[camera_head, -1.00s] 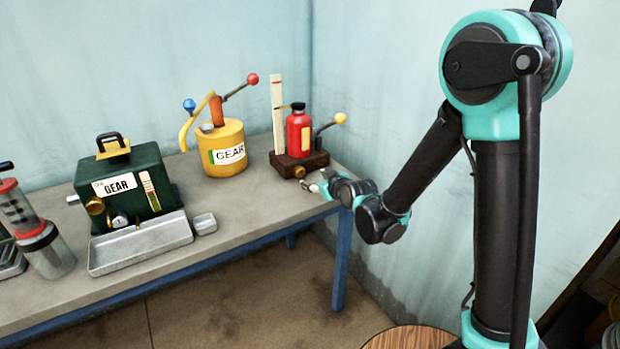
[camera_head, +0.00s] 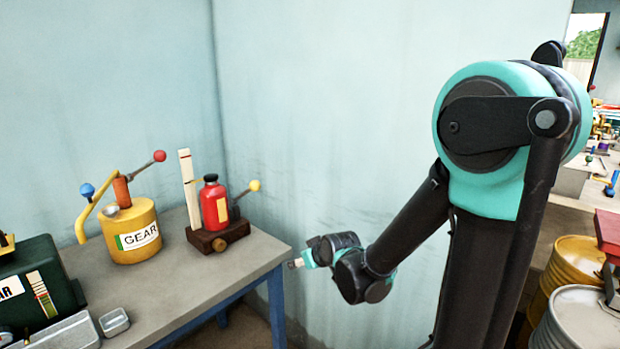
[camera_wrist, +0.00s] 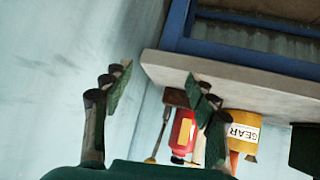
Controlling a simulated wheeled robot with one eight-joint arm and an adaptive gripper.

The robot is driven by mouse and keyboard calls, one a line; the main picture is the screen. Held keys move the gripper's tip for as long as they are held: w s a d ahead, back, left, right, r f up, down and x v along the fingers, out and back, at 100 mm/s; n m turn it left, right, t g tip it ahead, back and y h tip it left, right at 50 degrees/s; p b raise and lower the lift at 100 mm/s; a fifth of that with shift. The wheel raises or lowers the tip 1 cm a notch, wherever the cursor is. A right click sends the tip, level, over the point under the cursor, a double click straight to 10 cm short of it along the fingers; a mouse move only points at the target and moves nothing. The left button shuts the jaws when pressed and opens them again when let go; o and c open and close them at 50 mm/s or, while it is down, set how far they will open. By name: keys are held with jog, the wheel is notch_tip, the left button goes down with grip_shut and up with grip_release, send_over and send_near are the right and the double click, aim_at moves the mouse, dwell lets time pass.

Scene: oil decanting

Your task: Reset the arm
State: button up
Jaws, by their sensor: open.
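My gripper (camera_head: 297,263) is at the right end of the workbench in the head view, in front of the pale wall, at the end of my bent arm. In the wrist view my gripper (camera_wrist: 160,85) has its two fingers spread wide with nothing between them. The workbench (camera_head: 262,250) is just left of it. On the bench stand a red bottle (camera_head: 214,205) on a dark wooden base with a yellow-knobbed lever, and a yellow GEAR can (camera_head: 133,232). In the wrist view the red bottle (camera_wrist: 182,130) and the yellow can (camera_wrist: 243,133) appear upside down.
A dark green GEAR box (camera_head: 40,270) and a small metal tray (camera_head: 114,322) are at the left of the bench. Barrels (camera_head: 575,265) stand at the right. The wall (camera_head: 310,120) is close behind the arm.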

jog(key=s+d+f+m+g+h, duration=0.2)
jog(key=s+d+m, duration=0.1)
jog(key=s+d, duration=0.6)
jog(key=s+d+f+m+g+h, duration=0.2)
jog(key=s+d, duration=0.7)
jog(key=d, duration=0.5)
jog(key=shift+f+m+g+h, duration=0.35)
jog(key=shift+f+m, duration=0.45)
jog(key=shift+m, duration=0.3)
jog(key=shift+s, duration=0.1)
